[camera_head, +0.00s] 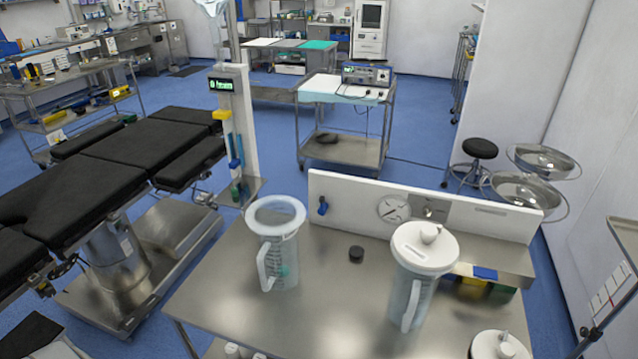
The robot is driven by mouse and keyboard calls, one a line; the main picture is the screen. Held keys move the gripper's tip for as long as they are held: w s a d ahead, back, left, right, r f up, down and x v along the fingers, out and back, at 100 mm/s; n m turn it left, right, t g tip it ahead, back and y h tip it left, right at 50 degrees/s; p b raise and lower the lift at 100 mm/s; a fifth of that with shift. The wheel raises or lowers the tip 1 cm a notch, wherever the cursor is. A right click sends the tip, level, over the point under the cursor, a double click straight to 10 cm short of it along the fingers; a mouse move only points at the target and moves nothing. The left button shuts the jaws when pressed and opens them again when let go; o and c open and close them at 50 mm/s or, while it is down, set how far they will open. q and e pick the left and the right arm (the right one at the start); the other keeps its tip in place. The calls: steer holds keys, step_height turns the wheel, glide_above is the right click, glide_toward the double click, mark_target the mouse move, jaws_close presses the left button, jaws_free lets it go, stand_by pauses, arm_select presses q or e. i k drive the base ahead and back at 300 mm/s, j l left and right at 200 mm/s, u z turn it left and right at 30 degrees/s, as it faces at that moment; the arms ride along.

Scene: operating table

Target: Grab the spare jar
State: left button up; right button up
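Two clear jars with handles stand upright on the steel table (330,325). The left jar (280,262) has a pale ring-shaped rim, and something green shows inside it. The right jar (412,292) has a white lid with a knob on top. Another white lid-like top with a knob (498,347) shows at the bottom right, cut off by the frame edge. No label tells which one is the spare jar. Neither of my grippers is in view.
A white panel (357,204) with a round gauge stands along the table's back edge. A small black cap (356,254) lies between the jars. A black operating table (140,150) is at the left, with steel bowls (525,190) at the right. The table's front middle is clear.

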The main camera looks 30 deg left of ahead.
mark_target(276, 221)
steer(key=u, duration=1.25)
steer(key=k+l+z, duration=0.15)
steer(key=l+z, duration=0.2)
steer(key=k+l+z, duration=0.15)
steer(key=z, duration=0.2)
steer(key=k, duration=0.1)
steer(key=i+l, duration=0.1)
